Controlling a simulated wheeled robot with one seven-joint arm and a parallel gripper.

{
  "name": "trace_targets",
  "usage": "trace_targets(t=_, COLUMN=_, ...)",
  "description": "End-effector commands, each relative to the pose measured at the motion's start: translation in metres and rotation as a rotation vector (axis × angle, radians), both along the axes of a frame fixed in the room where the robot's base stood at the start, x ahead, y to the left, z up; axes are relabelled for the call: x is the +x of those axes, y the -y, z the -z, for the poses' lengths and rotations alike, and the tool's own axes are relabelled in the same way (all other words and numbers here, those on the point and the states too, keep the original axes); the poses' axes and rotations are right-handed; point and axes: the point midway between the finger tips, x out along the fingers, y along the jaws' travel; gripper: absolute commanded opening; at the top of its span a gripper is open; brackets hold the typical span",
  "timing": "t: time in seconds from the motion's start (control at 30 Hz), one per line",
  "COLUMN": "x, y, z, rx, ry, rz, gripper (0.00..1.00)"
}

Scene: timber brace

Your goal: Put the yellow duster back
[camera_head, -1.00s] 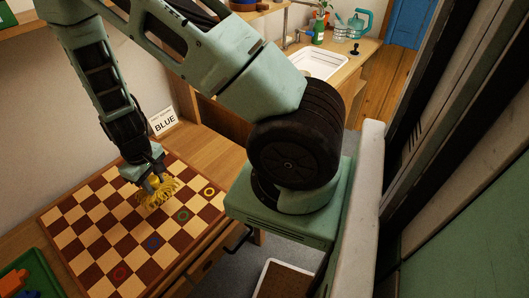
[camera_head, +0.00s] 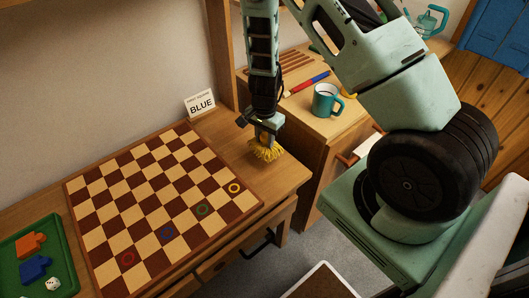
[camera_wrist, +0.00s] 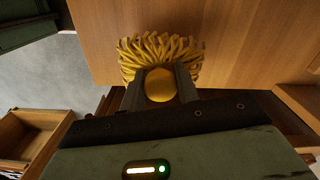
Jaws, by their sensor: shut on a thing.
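The yellow duster (camera_head: 266,151) has a shaggy fringe and hangs below my gripper (camera_head: 267,135), over the right end of the desk beside the checkered board. In the wrist view the duster's fringe (camera_wrist: 160,46) spreads around my gripper (camera_wrist: 160,85), whose two fingers are shut on its round yellow knob. I cannot tell whether the fringe touches the desk top.
The checkered board (camera_head: 150,205) with coloured rings lies left of the gripper. A card reading BLUE (camera_head: 200,105) stands behind it. A green tray (camera_head: 22,245) with puzzle pieces and a die is at far left. A teal mug (camera_head: 326,100) stands on a cabinet to the right.

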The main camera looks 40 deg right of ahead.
Motion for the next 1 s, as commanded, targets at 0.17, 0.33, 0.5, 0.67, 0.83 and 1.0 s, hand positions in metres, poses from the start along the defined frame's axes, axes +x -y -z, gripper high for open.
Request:
trace_targets(t=0.17, x=0.000, y=0.000, z=0.017, rx=0.000, ry=0.001, rz=-0.001, gripper=0.06)
trace_targets(t=0.33, x=-0.001, y=0.000, z=0.035, rx=0.002, ry=-0.001, rz=0.000, gripper=0.06)
trace_targets(t=0.5, x=-0.001, y=0.000, z=0.054, rx=0.001, ry=0.001, rz=-0.002, gripper=0.06)
trace_targets(t=0.67, x=0.000, y=0.000, z=0.054, rx=0.001, ry=0.002, rz=-0.003, gripper=0.06)
trace_targets(t=0.83, x=0.000, y=0.000, z=0.058, rx=0.001, ry=0.002, rz=-0.003, gripper=0.06)
trace_targets(t=1.0, x=0.000, y=0.000, z=0.057, rx=0.001, ry=0.002, rz=-0.003, gripper=0.53)
